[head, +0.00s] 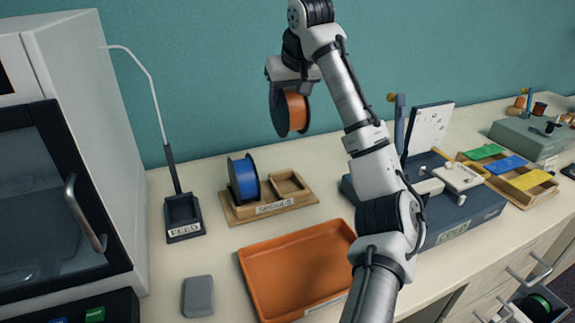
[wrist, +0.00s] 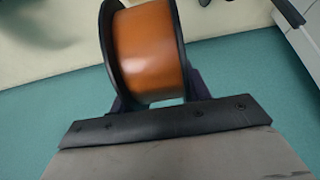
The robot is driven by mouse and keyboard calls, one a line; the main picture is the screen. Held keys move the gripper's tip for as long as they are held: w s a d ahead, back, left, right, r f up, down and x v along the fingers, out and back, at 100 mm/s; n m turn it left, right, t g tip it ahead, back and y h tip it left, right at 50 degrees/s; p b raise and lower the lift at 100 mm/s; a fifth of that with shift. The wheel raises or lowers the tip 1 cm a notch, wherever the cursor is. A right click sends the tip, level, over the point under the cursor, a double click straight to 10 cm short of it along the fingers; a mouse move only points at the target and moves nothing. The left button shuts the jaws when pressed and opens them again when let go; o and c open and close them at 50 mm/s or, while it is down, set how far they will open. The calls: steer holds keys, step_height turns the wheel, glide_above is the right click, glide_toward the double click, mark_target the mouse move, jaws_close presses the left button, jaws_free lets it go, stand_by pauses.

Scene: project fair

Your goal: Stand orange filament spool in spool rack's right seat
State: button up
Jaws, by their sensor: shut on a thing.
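My gripper (head: 296,85) is shut on the orange filament spool (head: 296,111), which has black flanges. It holds the spool upright in the air, above and behind the spool rack (head: 243,214). In the wrist view the spool (wrist: 145,50) hangs between the fingers, near the black gripper edge. The wooden rack is labelled SPOOLS and stands on the bench. A blue spool (head: 246,180) stands in its left seat. The right seat (head: 288,184) is empty. The fingertips are mostly hidden by the spool.
An orange tray (head: 245,268) lies in front of the rack. A black holder labelled FEED (head: 183,228) with a tall curved white tube stands to the left. A grey block (head: 198,296) lies near the front. A blue-grey machine (head: 455,222) stands to the right, behind my arm.

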mark_target(300, 123)
step_height(300, 123, down, 16)
steer(key=p, duration=0.1)
steer(key=shift+p, duration=0.3)
steer(key=shift+f, duration=0.15)
steer(key=o, duration=1.2)
steer(key=shift+o, duration=0.2)
steer(key=b+v, duration=0.1)
steer(key=v, duration=1.1)
steer(key=shift+r+b, duration=0.3)
steer(key=shift+b, duration=0.1)
